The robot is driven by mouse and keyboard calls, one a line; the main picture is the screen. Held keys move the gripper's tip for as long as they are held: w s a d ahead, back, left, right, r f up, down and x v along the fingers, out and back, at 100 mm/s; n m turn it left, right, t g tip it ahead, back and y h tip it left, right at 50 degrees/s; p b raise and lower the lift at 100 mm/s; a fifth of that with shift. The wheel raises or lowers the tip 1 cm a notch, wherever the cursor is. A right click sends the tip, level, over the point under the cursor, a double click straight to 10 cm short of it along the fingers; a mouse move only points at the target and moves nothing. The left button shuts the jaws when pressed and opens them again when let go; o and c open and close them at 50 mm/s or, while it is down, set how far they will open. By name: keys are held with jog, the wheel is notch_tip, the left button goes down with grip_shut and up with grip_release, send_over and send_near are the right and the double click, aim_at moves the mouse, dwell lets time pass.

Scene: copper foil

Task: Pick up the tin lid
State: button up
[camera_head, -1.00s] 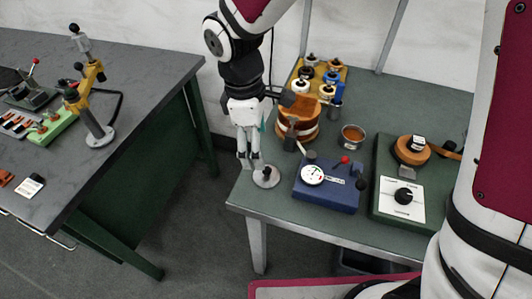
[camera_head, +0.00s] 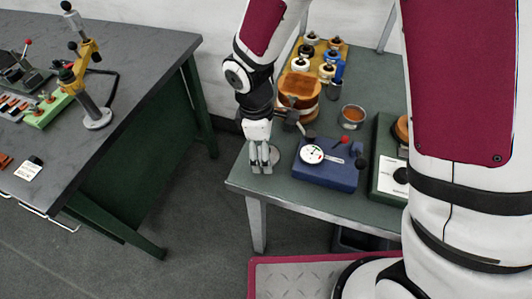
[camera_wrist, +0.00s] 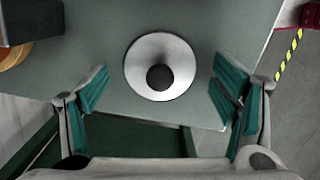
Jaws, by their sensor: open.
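The tin lid (camera_wrist: 139,68) is a round silver disc with a dark round knob (camera_wrist: 159,77) at its middle. It lies flat on the grey-green table (camera_wrist: 105,30) near the front left corner. My gripper (camera_wrist: 159,92) is open and pointed down, with one teal finger pad on each side of the lid in the wrist view and nothing between them but the lid's area. In the head view my gripper (camera_head: 262,169) is at that table corner and hides most of the lid. I cannot tell whether the fingers touch the table.
A blue box with a dial (camera_head: 335,175) stands just right of my gripper. Behind it are a wood-coloured round pot (camera_head: 299,88) and a copper-coloured cup (camera_head: 352,117). The table's front edge is close. A second table (camera_head: 130,70) stands left across a gap.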

jog(key=c, duration=1.1)
jog(key=shift+o, duration=0.2)
